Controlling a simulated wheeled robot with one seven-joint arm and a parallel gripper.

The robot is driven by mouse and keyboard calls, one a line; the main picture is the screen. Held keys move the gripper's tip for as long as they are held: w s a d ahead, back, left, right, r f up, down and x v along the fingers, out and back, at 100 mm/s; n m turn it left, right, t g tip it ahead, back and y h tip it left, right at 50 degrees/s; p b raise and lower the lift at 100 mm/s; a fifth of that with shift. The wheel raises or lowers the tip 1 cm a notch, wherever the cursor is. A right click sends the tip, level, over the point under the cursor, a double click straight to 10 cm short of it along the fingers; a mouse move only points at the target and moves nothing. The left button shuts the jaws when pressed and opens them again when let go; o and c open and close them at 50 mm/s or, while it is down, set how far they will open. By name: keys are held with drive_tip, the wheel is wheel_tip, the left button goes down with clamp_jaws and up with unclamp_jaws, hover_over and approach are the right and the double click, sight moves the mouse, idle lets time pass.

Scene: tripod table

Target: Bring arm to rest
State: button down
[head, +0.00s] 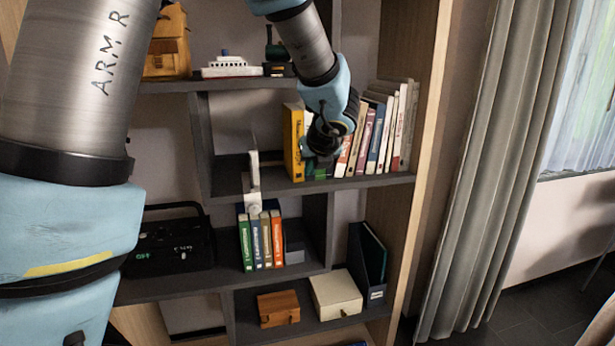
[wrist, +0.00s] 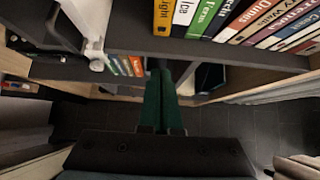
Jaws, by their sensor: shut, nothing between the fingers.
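My gripper (head: 322,150) hangs in front of the row of books on the middle shelf in the head view, between the yellow book (head: 293,142) and the paler books (head: 378,130) to its right. My forearm comes down from the top of the picture. In the wrist view my gripper's two dark green fingers (wrist: 162,76) lie side by side, shut, with nothing between them. They point past the front edge of the shelf (wrist: 215,52). The head view does not show clearly whether the gripper touches the books.
A white bracket-like object (head: 254,185) stands at the shelf's front edge. Below are more books (head: 262,242), a black radio (head: 167,246), a wooden box (head: 278,308) and a cream box (head: 336,294). Grey curtains (head: 475,170) hang at right. Dark floor (wrist: 255,125) lies clear.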

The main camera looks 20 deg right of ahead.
drive_tip(key=s+a+f+n+g+y, duration=0.1)
drive_tip(key=a+f+n+g, duration=0.1)
drive_tip(key=a+n, duration=0.7)
drive_tip(key=s+a+f+n+g+y, duration=0.25)
drive_tip(key=a+n, duration=0.45)
drive_tip(key=a, duration=0.4)
drive_tip(key=s+a+f+n+g+h, duration=0.1)
drive_tip(key=s+a+n, duration=0.3)
drive_tip(key=n, duration=0.6)
drive_tip(key=s+a+f+n+g+h, duration=0.1)
drive_tip(key=s+a+f+n+g, duration=0.1)
drive_tip(key=a+n, duration=0.6)
drive_tip(key=shift+s+a+f+n+h, duration=0.35)
drive_tip(key=shift+s+a+f+n, duration=0.1)
drive_tip(key=shift+s+n, duration=0.7)
drive_tip(key=c, duration=1.5)
unclamp_jaws()
